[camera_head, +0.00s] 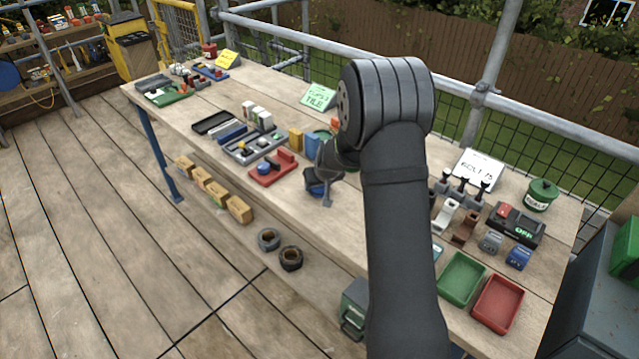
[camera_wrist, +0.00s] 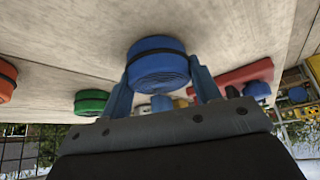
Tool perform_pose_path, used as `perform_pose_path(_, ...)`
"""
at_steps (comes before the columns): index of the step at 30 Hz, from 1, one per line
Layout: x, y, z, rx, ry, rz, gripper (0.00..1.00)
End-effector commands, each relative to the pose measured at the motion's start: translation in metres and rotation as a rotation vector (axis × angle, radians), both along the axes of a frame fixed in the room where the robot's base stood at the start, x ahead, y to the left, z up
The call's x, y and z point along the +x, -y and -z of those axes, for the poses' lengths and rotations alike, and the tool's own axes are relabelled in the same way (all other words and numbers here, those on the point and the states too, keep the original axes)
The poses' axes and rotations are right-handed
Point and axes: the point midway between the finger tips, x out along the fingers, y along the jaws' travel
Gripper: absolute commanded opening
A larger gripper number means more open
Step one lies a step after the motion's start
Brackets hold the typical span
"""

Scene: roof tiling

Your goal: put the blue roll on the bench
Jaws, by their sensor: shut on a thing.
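The blue roll (camera_wrist: 157,62), a short cylinder with a dark band, is between the two fingers of my gripper (camera_wrist: 160,78) in the wrist view. The fingers are shut on its sides. My arm hides part of this area. I cannot tell whether the roll's underside touches the bench top.
A red tray (camera_head: 274,171) with a blue round piece lies left of my gripper. A green roll (camera_wrist: 91,102) and an orange roll (camera_wrist: 6,80) stand nearby in the wrist view. Green (camera_head: 461,279) and red (camera_head: 498,303) trays lie at right. Bare wood surrounds the front edge.

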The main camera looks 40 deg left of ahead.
Motion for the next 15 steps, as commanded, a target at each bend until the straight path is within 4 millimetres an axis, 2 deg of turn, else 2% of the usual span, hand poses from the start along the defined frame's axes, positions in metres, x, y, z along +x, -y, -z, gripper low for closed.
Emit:
perform_pose_path(7,0.0002,-0.0001,0.0033,0.000,0.000,0.001,0.32)
perform_pose_path(8,0.0002,-0.0001,0.0028,0.001,0.000,0.000,0.63)
perform_pose_path(10,0.0001,0.0000,0.0026,0.000,0.000,0.000,0.76)
perform_pose_path(15,0.0001,0.0000,0.0026,0.000,0.000,0.000,0.78)
